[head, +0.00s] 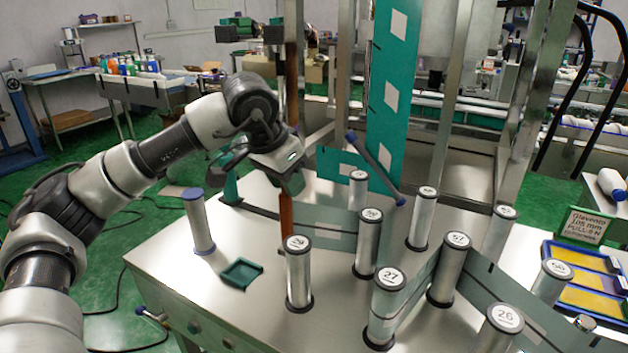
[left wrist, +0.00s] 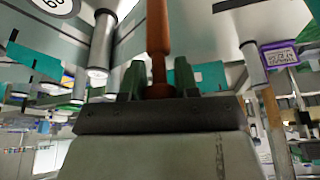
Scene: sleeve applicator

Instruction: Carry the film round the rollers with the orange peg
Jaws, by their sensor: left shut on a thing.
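My left gripper (head: 287,188) is shut on the orange peg (head: 286,212), which hangs upright below it in the head view. In the left wrist view the peg (left wrist: 158,40) stands between the two green fingers (left wrist: 157,82). The grey-green translucent film (head: 335,238) runs behind the peg to the middle rollers. Whether the peg touches the film is unclear. A roller (head: 299,275) stands just right of and nearer than the peg. My right gripper is not in view.
More upright rollers stand close together at the right, one marked 26 (head: 496,332). A blue-capped post (head: 199,225) and a small green tray (head: 240,272) are at the left. A dark rod (head: 375,168) slants behind. The metal table (head: 215,290) is bare at front left.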

